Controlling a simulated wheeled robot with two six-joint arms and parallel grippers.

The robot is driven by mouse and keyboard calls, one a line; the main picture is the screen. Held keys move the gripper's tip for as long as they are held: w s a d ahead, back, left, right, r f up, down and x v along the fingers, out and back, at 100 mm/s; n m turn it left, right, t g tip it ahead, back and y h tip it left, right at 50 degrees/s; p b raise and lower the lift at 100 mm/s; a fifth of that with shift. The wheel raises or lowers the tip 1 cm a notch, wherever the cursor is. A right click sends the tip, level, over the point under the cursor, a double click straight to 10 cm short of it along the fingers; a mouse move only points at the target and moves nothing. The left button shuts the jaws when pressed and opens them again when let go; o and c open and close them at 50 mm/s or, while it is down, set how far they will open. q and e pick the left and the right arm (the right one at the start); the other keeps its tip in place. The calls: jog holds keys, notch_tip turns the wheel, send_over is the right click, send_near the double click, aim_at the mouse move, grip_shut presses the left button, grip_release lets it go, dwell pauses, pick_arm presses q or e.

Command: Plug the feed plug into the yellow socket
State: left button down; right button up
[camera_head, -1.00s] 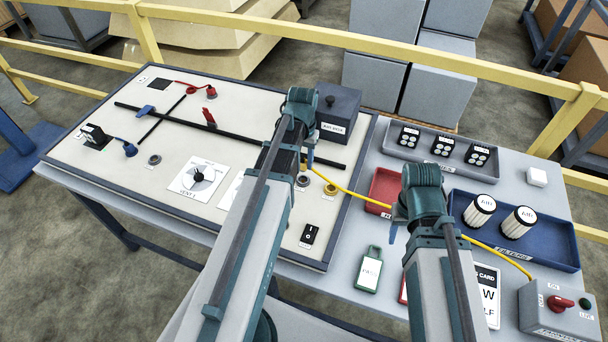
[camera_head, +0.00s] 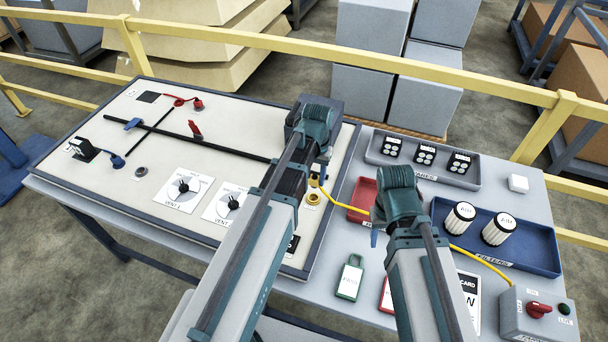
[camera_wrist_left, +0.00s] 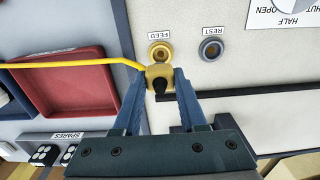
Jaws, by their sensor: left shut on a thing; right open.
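My left gripper (camera_head: 318,174) is shut on the yellow feed plug (camera_wrist_left: 162,71), which has a black end and a yellow cable (camera_wrist_left: 90,62) running from it. The plug shows only partly in the head view, just behind the yellow socket (camera_head: 313,199). In the left wrist view the yellow socket (camera_wrist_left: 159,52), labelled FEED, appears just beyond the plug. The plug looks apart from it, but its height above the panel is unclear. A grey socket (camera_wrist_left: 210,50) labelled REST lies beside it. My right gripper (camera_head: 374,236) is open and empty above the table near the red tray.
The red tray (camera_head: 360,212), spares tray (camera_head: 399,174) and blue filter tray (camera_head: 540,246) stand right of the panel (camera_head: 148,200). A green-framed tag (camera_head: 349,280) lies in front. The cable runs past my right arm towards the grey switch box (camera_head: 515,318). A black rail (camera_head: 225,148) crosses the panel.

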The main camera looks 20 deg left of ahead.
aim_at(314, 177)
pick_arm(q)
jog(key=shift+a+f, duration=0.1)
jog(key=shift+f, duration=0.1)
pick_arm(e)
jog(key=shift+f, duration=0.2)
pick_arm(q)
notch_tip(314, 177, down, 6)
jog(key=b, duration=0.6)
jog(key=shift+r, duration=0.25)
pick_arm(e)
notch_tip(314, 177, down, 6)
jog(key=shift+r, duration=0.25)
pick_arm(q)
jog(key=shift+f+b, duration=0.5)
jog(key=shift+f, duration=0.05)
pick_arm(e)
jog(key=shift+f, duration=0.55)
dwell(0.4)
pick_arm(q)
jog(key=shift+c, duration=1.9)
grip_release()
pick_arm(e)
jog(key=shift+r, duration=0.1)
pick_arm(q)
jog(key=shift+r, duration=0.15)
notch_tip(314, 177, up, 14)
jog(key=p, duration=1.4)
pick_arm(e)
notch_tip(314, 177, up, 14)
